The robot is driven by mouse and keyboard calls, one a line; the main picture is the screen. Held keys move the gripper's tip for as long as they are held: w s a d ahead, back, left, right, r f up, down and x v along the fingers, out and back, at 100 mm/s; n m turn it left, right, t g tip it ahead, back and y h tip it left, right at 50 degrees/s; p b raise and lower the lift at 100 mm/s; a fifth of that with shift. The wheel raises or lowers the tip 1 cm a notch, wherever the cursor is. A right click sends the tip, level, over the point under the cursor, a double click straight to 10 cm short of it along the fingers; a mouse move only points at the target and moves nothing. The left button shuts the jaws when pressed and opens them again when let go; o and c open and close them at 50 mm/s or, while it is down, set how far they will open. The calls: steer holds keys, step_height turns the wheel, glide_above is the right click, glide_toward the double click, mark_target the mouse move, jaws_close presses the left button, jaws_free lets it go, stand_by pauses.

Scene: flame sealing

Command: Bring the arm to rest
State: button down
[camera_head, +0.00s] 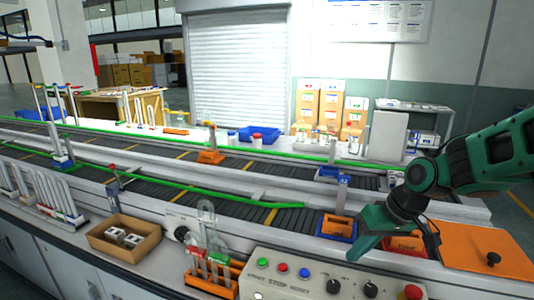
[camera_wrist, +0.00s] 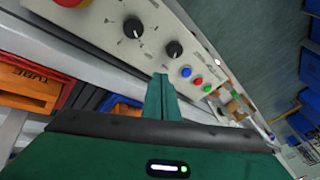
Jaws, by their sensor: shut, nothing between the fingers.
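My gripper (camera_head: 368,246) is green and hangs at the right of the head view, above the edge of the counter behind the control panel. Its fingers (camera_wrist: 162,97) show in the wrist view, closed together and empty. The arm is bent, coming in from the right edge of the head view. The control panel (camera_head: 315,285) with coloured buttons and black knobs is just in front of the gripper, and it fills the upper part of the wrist view (camera_wrist: 118,25). I cannot tell the exact gap between the fingers and the panel.
An orange plate (camera_head: 480,250) with a black knob lies at right. A blue tray with an orange block (camera_head: 336,226) is left of the gripper. An orange rack (camera_head: 210,278) with glass tubes and a cardboard box (camera_head: 125,240) stand further left. Conveyors (camera_head: 230,205) run behind.

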steer(key=s+d+m+g+h, duration=0.1)
steer(key=s+d+m, duration=0.3)
steer(key=s+d, duration=0.5)
steer(key=s+d+r+m+g+h, duration=0.1)
steer(key=s+d+m, duration=0.4)
steer(key=s+d, duration=0.5)
steer(key=s+g+h, duration=0.1)
steer(key=s+h, duration=0.1)
steer(key=s, duration=0.2)
steer(key=shift+s+r, duration=0.15)
steer(key=shift+r, duration=0.15)
steer(key=shift+w+f, duration=0.25)
steer(key=shift+w, duration=0.4)
